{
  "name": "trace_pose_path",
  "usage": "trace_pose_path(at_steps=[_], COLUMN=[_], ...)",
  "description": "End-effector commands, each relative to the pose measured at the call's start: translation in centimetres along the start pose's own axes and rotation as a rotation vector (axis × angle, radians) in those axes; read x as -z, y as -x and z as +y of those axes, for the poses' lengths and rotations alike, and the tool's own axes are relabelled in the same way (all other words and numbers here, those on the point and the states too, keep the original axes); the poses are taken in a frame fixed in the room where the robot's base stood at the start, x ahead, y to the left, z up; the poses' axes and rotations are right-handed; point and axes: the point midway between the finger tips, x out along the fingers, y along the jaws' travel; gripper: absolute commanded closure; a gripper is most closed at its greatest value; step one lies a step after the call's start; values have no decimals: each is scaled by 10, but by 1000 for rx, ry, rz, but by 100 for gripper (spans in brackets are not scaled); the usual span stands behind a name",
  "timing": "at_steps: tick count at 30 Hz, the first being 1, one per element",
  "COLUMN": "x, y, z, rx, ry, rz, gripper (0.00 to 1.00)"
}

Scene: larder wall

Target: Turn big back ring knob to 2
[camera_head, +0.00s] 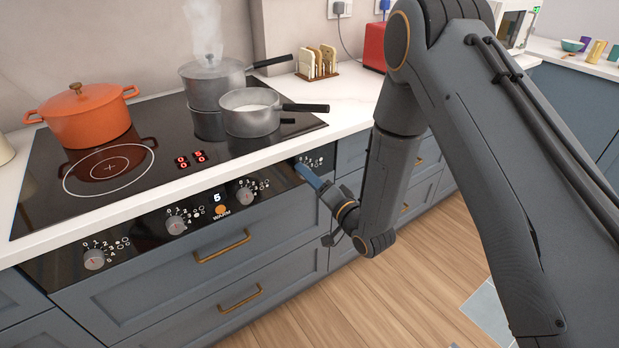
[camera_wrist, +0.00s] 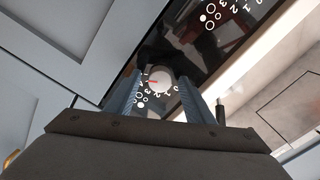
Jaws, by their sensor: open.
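The control panel (camera_head: 140,238) runs along the hob's front, with a row of dial knobs marked with numbers and ring symbols. My gripper (camera_head: 299,168) is at the panel's right end and covers the knob there. In the wrist view, my open gripper (camera_wrist: 162,88) has one finger on each side of a round pale knob (camera_wrist: 160,77) with a red pointer mark. The pointer faces left in that view; its exact number is too small to read surely. Three other knobs show: left (camera_head: 94,259), middle (camera_head: 176,225) and right (camera_head: 245,196). I cannot tell which ring each symbol marks.
On the black hob (camera_head: 185,200) stand an orange pot (camera_head: 85,118), a steaming back pot (camera_head: 213,88) and a front saucepan (camera_head: 250,117) with its handle pointing right. Drawers with brass handles (camera_head: 222,247) lie below the panel. The floor (camera_head: 390,290) in front is clear.

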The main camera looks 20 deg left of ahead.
Motion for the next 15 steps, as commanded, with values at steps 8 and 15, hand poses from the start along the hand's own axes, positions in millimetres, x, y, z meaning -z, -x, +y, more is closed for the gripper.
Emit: trace_pose_path(at_steps=[8, 15], x=[0, 0], y=[0, 0], z=[0, 0], rx=[0, 0], ry=[0, 5], rz=[0, 0], gripper=[79, 93])
